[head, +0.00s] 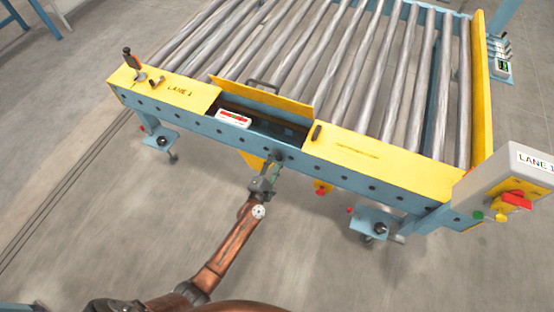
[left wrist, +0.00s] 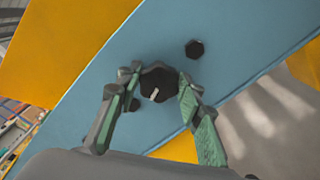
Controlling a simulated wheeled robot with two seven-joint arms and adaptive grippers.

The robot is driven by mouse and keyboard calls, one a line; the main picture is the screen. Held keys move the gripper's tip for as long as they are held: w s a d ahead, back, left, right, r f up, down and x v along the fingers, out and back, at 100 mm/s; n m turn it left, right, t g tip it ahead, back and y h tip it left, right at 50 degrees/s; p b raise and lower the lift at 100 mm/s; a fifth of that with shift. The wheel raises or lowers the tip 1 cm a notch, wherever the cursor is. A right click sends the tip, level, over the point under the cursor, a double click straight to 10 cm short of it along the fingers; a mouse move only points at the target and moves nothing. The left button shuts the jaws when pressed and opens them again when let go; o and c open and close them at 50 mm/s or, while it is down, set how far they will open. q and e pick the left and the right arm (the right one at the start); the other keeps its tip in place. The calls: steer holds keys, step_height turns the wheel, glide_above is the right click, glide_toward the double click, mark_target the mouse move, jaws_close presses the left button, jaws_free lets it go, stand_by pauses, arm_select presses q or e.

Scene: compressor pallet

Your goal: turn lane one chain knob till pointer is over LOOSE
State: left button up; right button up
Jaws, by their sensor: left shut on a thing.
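The chain knob (left wrist: 158,80) is black and lobed, with a white mark near its lower edge, on the blue side beam (left wrist: 110,90) in the left wrist view. My left gripper (left wrist: 158,84) is shut on it, one green-padded finger on each side. In the head view the gripper (head: 265,180) reaches up to the front beam below an open yellow cover (head: 262,101). Inside the opening a white gauge (head: 233,117) shows red and green areas; its lettering and pointer are too small to read. My right gripper is not in view.
Steel rollers (head: 290,60) fill the conveyor. A black-handled lever (head: 129,58) stands at the left corner by the LANE 1 lettering. A grey box (head: 510,180) with a red switch stands at the right. A black bolt (left wrist: 194,49) sits near the knob. The floor in front is clear.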

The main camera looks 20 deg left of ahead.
arm_select(q)
steer(key=n, duration=0.3)
steer(key=shift+f+b, duration=0.1)
steer(key=shift+b, duration=0.2)
steer(key=shift+n, duration=1)
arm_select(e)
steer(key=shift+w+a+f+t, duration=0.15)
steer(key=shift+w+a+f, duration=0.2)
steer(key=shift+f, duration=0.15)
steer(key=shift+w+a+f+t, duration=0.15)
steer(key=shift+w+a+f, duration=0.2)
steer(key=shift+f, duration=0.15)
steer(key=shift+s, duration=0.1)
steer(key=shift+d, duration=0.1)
arm_select(q)
steer(key=o, duration=0.8)
steer(key=shift+c, duration=0.2)
steer(key=o, duration=0.4)
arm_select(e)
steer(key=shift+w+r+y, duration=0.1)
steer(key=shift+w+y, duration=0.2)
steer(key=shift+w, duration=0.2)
